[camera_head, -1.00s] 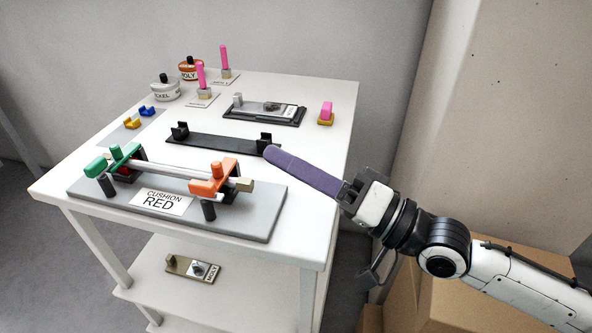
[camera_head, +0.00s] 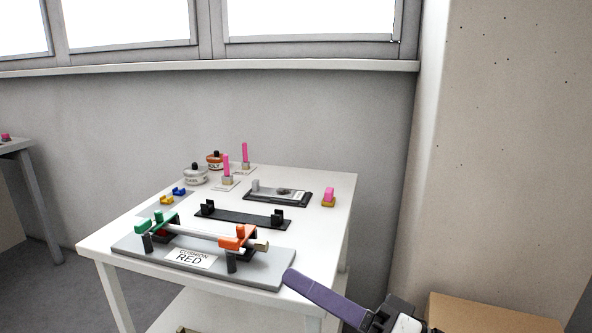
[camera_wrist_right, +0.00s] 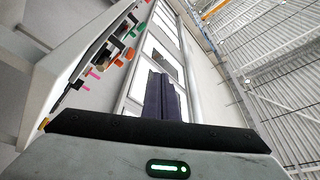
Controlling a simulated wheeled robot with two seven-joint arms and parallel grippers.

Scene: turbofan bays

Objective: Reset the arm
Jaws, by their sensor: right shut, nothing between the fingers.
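My right gripper (camera_head: 288,276) is at the bottom of the head view, by the front right corner of the white table. Its long purple fingers are closed together and hold nothing. In the right wrist view the purple fingers (camera_wrist_right: 163,98) also lie side by side, with nothing between them. My right arm runs out of the bottom edge of the head view, so most of it is hidden. My left gripper is in neither view.
The white table (camera_head: 318,240) carries a grey plate (camera_head: 270,272) labelled CUSHION RED, with green (camera_head: 160,222) and orange (camera_head: 236,238) clamps. Behind are a black rack (camera_head: 245,218), a dark tray (camera_head: 300,199), pink pegs and jars. A cardboard box (camera_head: 490,315) stands at the right.

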